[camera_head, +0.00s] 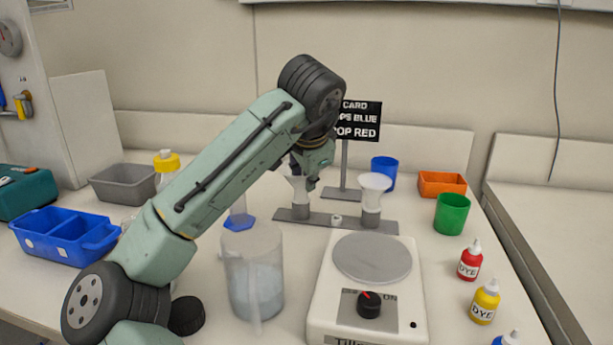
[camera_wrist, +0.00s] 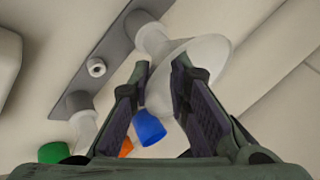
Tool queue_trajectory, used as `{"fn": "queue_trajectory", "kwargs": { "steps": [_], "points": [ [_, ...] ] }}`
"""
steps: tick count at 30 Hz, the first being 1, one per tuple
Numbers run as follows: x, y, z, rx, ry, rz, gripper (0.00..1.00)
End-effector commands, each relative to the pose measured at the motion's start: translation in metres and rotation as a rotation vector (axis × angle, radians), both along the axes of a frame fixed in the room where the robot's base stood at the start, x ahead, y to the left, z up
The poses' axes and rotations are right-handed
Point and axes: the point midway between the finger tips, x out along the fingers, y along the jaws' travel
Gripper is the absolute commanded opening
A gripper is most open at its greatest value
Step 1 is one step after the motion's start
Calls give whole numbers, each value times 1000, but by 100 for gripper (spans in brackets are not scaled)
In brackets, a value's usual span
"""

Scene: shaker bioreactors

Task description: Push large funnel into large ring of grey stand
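The grey stand (camera_head: 325,218) is a long flat bar on the table; its bar also shows in the wrist view (camera_wrist: 118,45). A white funnel (camera_head: 298,186) stands upright at the bar's left end, partly hidden by my arm. In the wrist view this funnel (camera_wrist: 208,58) looks large, its neck at the stand's end and its wide rim at my fingertips. A second white funnel (camera_head: 374,183) sits at the right end. My gripper (camera_wrist: 161,66) is open, its fingers apart, with part of the rim showing between and behind them. I cannot tell whether they touch it or how deep the funnel sits.
A stirrer plate (camera_head: 370,290) and a clear jug (camera_head: 253,275) stand in front. A sign (camera_head: 357,120) rises behind the stand. A blue cup (camera_head: 385,170), green cup (camera_head: 450,214) and orange bin (camera_head: 442,184) are at right, with dye bottles (camera_head: 484,302) nearer.

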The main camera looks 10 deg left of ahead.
Motion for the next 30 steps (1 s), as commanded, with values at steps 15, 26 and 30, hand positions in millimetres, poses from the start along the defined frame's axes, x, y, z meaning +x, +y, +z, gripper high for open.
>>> {"fn": "queue_trajectory", "kwargs": {
  "steps": [15, 26, 30],
  "points": [
    [0, 0, 0, 0, 0, 0, 35],
    [-29, -9, 44, 0, -3, -2, 35],
    [-47, -12, 69, 4, -3, 2, 35]
  ]
}}
